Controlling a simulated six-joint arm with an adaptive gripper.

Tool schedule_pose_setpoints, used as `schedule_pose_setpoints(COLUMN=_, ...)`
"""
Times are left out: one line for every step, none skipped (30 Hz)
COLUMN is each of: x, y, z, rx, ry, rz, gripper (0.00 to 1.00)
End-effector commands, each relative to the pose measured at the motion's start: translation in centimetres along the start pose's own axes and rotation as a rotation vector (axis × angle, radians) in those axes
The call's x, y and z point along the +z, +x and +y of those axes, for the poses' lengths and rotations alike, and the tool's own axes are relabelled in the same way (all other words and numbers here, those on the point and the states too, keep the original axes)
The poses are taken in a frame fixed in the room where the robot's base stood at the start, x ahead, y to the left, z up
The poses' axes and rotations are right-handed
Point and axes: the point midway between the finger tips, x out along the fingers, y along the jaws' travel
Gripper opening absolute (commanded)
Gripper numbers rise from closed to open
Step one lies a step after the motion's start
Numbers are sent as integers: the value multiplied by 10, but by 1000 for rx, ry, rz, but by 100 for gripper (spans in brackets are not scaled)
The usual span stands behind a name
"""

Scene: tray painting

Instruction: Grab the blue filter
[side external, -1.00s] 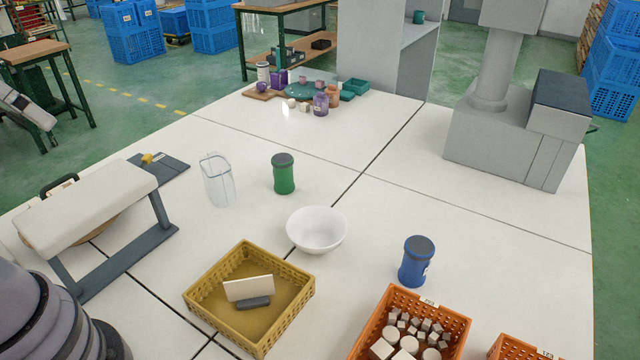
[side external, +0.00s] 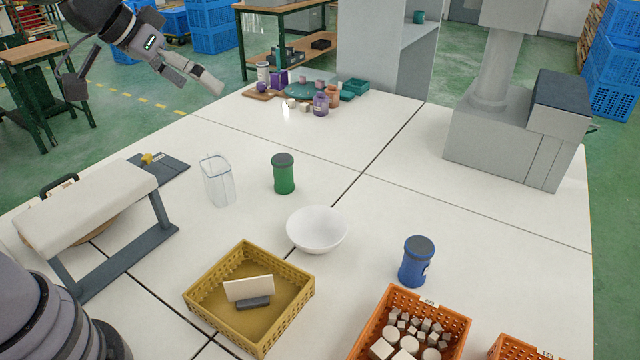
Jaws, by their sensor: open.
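The blue filter (side external: 415,263) is a blue cylinder with a dark grey top. It stands upright on the white table, right of the white bowl (side external: 317,230) and behind the orange crate of blocks. My gripper (side external: 207,83) is at the upper left of the view, raised in the air, open and empty. It is far from the blue filter, with the green canister and the bowl lying between them in the picture.
A green canister (side external: 283,174) and a clear pitcher (side external: 217,181) stand mid-table. A yellow crate (side external: 204,308) holds a white card. An orange crate (side external: 458,335) holds pale blocks. A padded stand (side external: 88,205) is at left. The table right of the filter is clear.

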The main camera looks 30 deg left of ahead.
Motion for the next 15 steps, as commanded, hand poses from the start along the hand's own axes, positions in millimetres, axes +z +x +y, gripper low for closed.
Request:
schedule_pose_setpoints(x=-9, y=29, z=16, rx=24, ry=8, rz=8, gripper=92)
schedule_pose_setpoints(x=-15, y=45, z=25, rx=35, ry=7, rz=24, gripper=92)
schedule_pose_setpoints(x=-21, y=66, z=37, rx=48, ry=8, rz=45, gripper=92)
schedule_pose_setpoints(x=-24, y=82, z=47, rx=56, ry=9, rz=62, gripper=92)
schedule_pose_setpoints(x=-26, y=98, z=56, rx=63, ry=9, rz=78, gripper=92)
schedule_pose_setpoints(x=-27, y=119, z=68, rx=69, ry=11, rz=99, gripper=92)
schedule_pose_setpoints(x=-27, y=135, z=78, rx=73, ry=12, rz=116, gripper=92)
schedule_pose_setpoints(x=-25, y=151, z=87, rx=74, ry=14, rz=132, gripper=92)
schedule_pose_setpoints(x=-21, y=172, z=99, rx=75, ry=19, rz=155, gripper=92)
schedule_pose_setpoints(x=-17, y=188, z=108, rx=74, ry=22, rz=171, gripper=92)
schedule_pose_setpoints(x=-12, y=203, z=116, rx=73, ry=28, rz=190, gripper=92)
schedule_pose_setpoints(x=-3, y=222, z=127, rx=69, ry=37, rz=214, gripper=92)
schedule_pose_setpoints(x=5, y=236, z=135, rx=65, ry=44, rz=233, gripper=92)
schedule_pose_setpoints(x=14, y=250, z=142, rx=61, ry=53, rz=252, gripper=92)
schedule_pose_setpoints(x=26, y=267, z=151, rx=54, ry=67, rz=280, gripper=92)
